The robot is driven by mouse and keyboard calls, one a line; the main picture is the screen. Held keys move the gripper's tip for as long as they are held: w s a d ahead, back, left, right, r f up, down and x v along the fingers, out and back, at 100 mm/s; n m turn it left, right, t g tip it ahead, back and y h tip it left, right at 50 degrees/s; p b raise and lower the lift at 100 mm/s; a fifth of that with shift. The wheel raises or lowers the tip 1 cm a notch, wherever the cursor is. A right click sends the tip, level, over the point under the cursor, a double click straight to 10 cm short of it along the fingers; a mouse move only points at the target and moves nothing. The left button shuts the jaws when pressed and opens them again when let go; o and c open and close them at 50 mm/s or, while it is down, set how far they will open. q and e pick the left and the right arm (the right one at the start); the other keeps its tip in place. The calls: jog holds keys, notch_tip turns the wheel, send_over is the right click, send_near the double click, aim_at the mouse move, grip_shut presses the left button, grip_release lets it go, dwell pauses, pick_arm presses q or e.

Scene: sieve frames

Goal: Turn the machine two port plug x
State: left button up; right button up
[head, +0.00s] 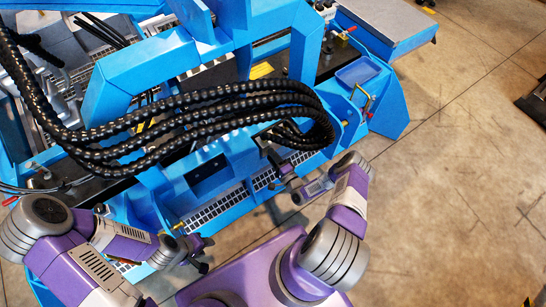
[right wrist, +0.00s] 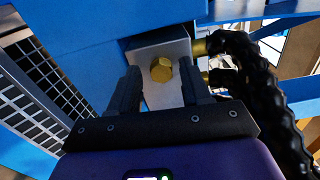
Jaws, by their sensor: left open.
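In the right wrist view a brass hex-headed plug (right wrist: 161,69) sits in the face of a grey metal block (right wrist: 146,51) on the blue machine. I cannot read any label that marks it as plug x. My right gripper (right wrist: 160,84) is open, with one dark finger on each side of the plug in this view; I see no finger touching it. In the head view my right gripper (head: 278,172) is at the machine's front, below the black hoses, and the plug is hidden there. My left gripper (head: 205,254) is open and empty in front of the machine's lower edge.
Thick black hoses (head: 200,110) arch across the blue machine (head: 115,95); a hose (right wrist: 250,80) with brass fittings runs right of the block in the wrist view. A grey grating (right wrist: 40,75) is at its left. Open concrete floor (head: 450,170) lies to the right.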

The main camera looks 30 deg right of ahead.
jog(key=s, duration=0.2)
jog(key=s+p, duration=0.1)
jog(key=s, duration=0.4)
jog(key=shift+s+d+p, duration=0.25)
jog(key=shift+d+p, duration=0.05)
jog(key=shift+p, duration=0.05)
jog(key=shift+w+r, duration=0.1)
dwell(0.3)
